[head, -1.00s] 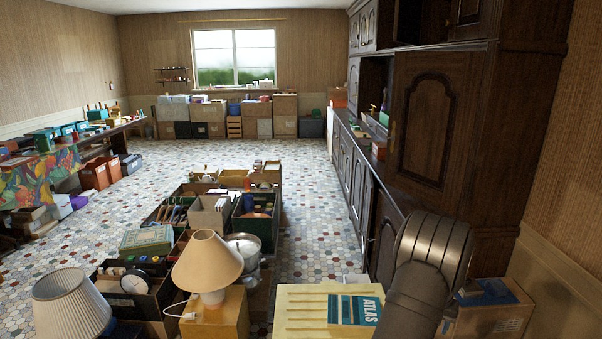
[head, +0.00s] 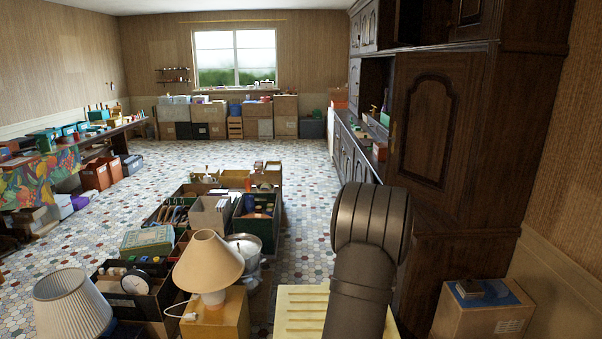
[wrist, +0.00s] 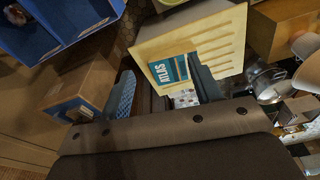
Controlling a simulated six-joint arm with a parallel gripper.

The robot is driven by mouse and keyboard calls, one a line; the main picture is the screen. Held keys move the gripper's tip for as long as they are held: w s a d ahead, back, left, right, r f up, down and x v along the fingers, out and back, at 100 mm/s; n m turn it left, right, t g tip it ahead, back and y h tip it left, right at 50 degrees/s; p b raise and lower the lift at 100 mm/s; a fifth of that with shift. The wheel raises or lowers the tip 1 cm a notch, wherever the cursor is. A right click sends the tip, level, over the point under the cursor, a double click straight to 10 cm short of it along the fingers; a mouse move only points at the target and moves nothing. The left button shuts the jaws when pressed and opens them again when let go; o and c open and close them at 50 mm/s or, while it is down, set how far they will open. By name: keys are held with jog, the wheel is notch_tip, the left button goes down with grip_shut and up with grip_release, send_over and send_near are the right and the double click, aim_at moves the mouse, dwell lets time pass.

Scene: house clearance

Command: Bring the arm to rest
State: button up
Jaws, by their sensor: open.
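My gripper (wrist: 165,88) shows at the middle of the wrist view. Its two dark fingers are apart, with nothing held between them. Beyond the fingers lies a teal and white atlas (wrist: 168,70) on a pale yellow slatted wooden surface (wrist: 212,38). I cannot tell the gap between the fingers and the atlas. In the head view my own dark arm link stands in front of the slatted wood (head: 300,312) and hides the atlas. The gripper itself does not show in the head view.
A lamp with a cream shade (head: 208,262) stands left of my arm, beside a white pleated lampshade (head: 70,303). Filled boxes (head: 210,215) crowd the middle floor. A tall dark cabinet (head: 440,130) and a cardboard box (head: 480,318) are on the right. Tiled floor (head: 310,210) lies open beyond.

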jog(key=s+a+r+n, duration=0.1)
jog(key=a+r+n, duration=0.15)
jog(key=a, duration=0.55)
jog(key=shift+m, duration=0.65)
jog(key=s+d, duration=0.2)
jog(key=s+d+f, duration=0.1)
jog(key=s, duration=0.1)
jog(key=shift+s+d, duration=0.15)
jog(key=shift+d, duration=0.2)
